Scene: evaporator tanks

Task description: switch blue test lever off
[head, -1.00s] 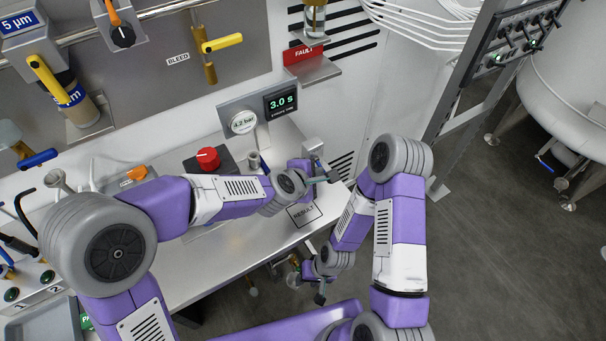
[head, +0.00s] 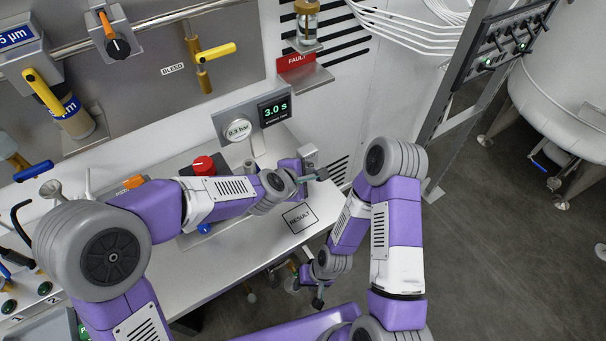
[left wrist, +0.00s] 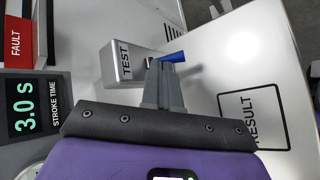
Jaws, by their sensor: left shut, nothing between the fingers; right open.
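The grey TEST box (head: 309,153) stands at the right end of the bench, and it also shows in the left wrist view (left wrist: 122,64). Its blue test lever (left wrist: 173,57) sticks out to the right from the box's face in the left wrist view. In the head view I cannot make the lever out. My left gripper (head: 322,174) is shut and empty beside the box. Its fingertips (left wrist: 160,66) overlap the lever's base in the wrist view; I cannot tell whether they touch it. My right gripper (head: 318,301) is open and empty, low beyond the bench's front edge.
The gauge and stroke-time display (head: 275,108) stand behind the bench; stroke time reads 3.0 s. A red knob (head: 203,165) and a small blue handle (head: 205,228) lie near my left forearm. The RESULT square (head: 299,218) on the bench is bare. Open floor lies right.

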